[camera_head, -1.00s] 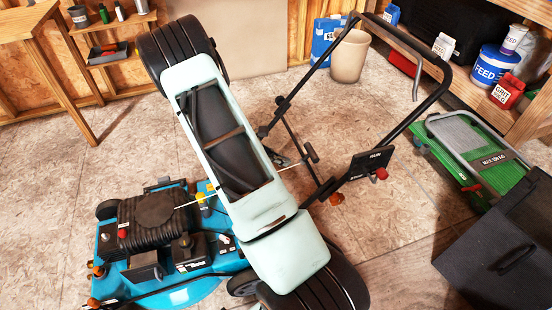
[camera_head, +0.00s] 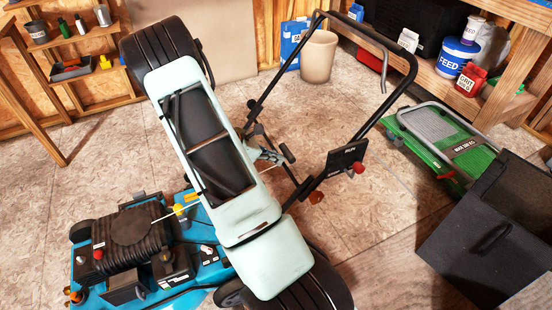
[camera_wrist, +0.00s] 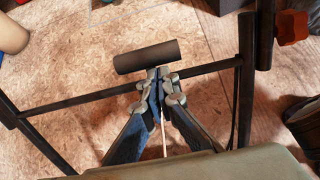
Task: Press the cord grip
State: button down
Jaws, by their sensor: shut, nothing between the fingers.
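The cord grip (camera_head: 288,153) is a short dark cylinder at the mower's handle frame. It shows larger in the wrist view (camera_wrist: 146,56), lying crosswise just beyond my fingertips. My gripper (camera_wrist: 160,74) is shut and empty, with its tips at the grip's near side; I cannot tell whether they touch. In the head view my gripper (camera_head: 277,157) shows just left of the grip, partly hidden by my pale arm. A thin white cord (camera_wrist: 163,135) runs below the fingers in the wrist view. The blue mower (camera_head: 170,262) stands at lower left, partly covered by my arm.
The mower's black handlebar (camera_head: 400,105) rises around the grip, with a crossbar (camera_wrist: 90,97) under my fingers. A panel (camera_head: 345,155) with a red knob (camera_head: 359,168) is to the right. A dark box (camera_head: 490,235) and green platform cart (camera_head: 425,150) stand farther right.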

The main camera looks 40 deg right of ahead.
jog(key=s+d+r+p, duration=0.2)
jog(key=d+r+p, duration=0.4)
jog(key=d+r, duration=0.1)
jog(key=s+d+r+p, duration=0.2)
jog(key=d+r+p, duration=0.4)
jog(key=r, duration=0.4)
jog(key=shift+s+d+r, duration=0.2)
jog(key=shift+s+d, duration=0.05)
jog(key=shift+d, duration=0.2)
notch_tip(320, 180, up, 4)
send_over(287, 153)
jog(key=shift+r, duration=0.1)
dwell(1.9)
jog(key=w+a+f+b, duration=0.2)
jog(key=a+f+b, duration=0.2)
jog(key=a+f, duration=0.3)
jog(key=w+a+f+b, duration=0.2)
jog(key=a+f+b, duration=0.2)
jog(key=f, duration=0.6)
jog(key=a, duration=0.2)
jog(key=shift+w+a+f+b, duration=0.15)
jog(key=shift+w+a+b, duration=0.2)
jog(key=shift+b, duration=0.05)
